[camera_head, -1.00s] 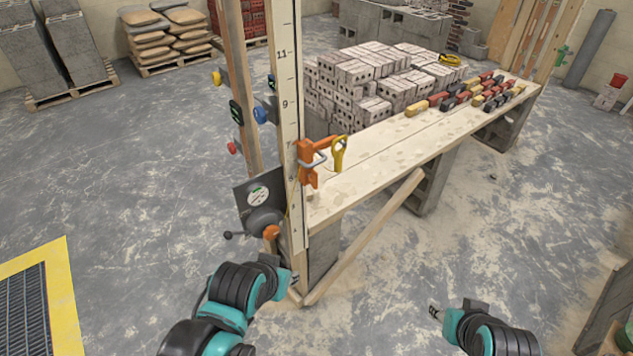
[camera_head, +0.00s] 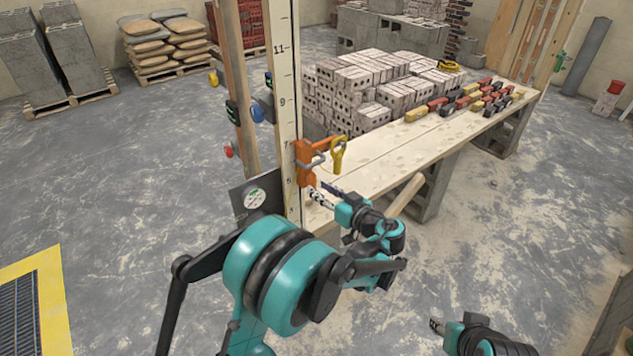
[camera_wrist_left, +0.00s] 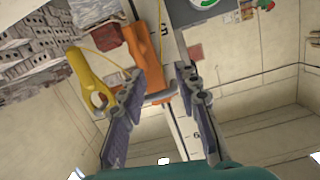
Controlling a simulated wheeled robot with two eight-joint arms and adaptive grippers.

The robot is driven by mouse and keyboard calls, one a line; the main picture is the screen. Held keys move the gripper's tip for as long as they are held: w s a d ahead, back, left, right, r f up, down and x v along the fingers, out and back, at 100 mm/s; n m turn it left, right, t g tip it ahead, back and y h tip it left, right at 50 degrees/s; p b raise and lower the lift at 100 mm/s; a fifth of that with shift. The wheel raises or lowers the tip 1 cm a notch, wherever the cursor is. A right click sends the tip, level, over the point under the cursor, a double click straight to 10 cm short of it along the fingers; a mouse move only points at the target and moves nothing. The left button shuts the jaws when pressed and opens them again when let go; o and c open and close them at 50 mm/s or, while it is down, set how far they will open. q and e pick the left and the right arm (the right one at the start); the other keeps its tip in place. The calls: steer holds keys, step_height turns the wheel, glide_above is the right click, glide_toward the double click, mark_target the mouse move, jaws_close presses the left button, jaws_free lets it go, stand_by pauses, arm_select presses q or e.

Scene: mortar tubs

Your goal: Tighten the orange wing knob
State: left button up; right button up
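An orange clamp (camera_head: 304,162) sits on the upright measuring post, with a grey bar by it. It also shows in the left wrist view (camera_wrist_left: 146,58), with a small orange piece at its lower end between my fingers. I cannot tell clearly which part is the wing knob. My left gripper (camera_head: 322,193) is just below the clamp; in the left wrist view its fingers (camera_wrist_left: 158,78) are spread apart with no visible grip. A round grey part with an orange end, low on the post earlier, is hidden behind my left arm. My right gripper (camera_head: 437,327) is low right, away from the post; its fingers are too small to judge.
A dark plate (camera_head: 238,197) stands left of the post.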

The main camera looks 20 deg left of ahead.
mark_target(315, 177)
arm_select(q)
steer(key=shift+n+t+y, duration=0.5)
steer(key=shift+n+y, duration=0.2)
steer(key=w+a, duration=0.1)
steer(key=w, duration=0.1)
steer(key=w+a+b, duration=0.1)
steer(key=w, duration=0.1)
steer(key=w+a+f+b, duration=0.1)
steer(key=w, duration=0.1)
steer(key=shift+f, duration=0.1)
jaws_close()
